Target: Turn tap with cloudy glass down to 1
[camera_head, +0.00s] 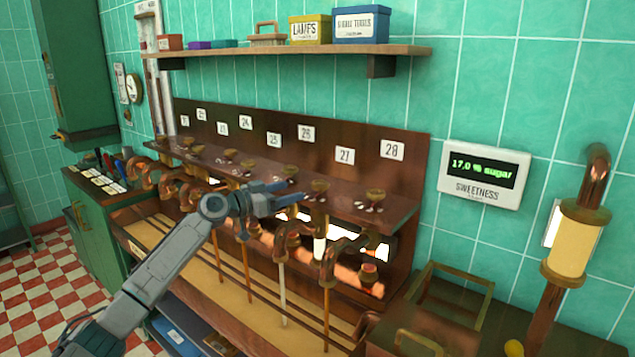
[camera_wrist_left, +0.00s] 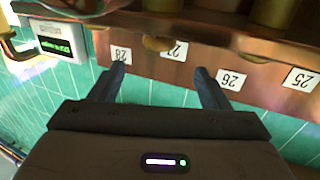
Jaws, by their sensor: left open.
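A row of brass tap knobs stands on the brown ledge, with small white marks in front of some. The knobs nearest my gripper are one by plate 27 (camera_head: 319,187) and one by plate 28 (camera_head: 374,195). Curved copper pipes (camera_head: 337,252) and thin rods hang below. My left gripper (camera_head: 292,192) is open and empty at the ledge, left of the plate 27 knob. In the left wrist view its fingers (camera_wrist_left: 159,74) are spread, with inverted number plates beyond. My right gripper is not seen.
A display (camera_head: 483,172) reading 17.0 % sugar hangs on the tiled wall. A shelf (camera_head: 290,53) with tins and boxes runs above. A copper pipe with a pale cylinder (camera_head: 573,243) and a brass frame (camera_head: 455,290) stand at the right.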

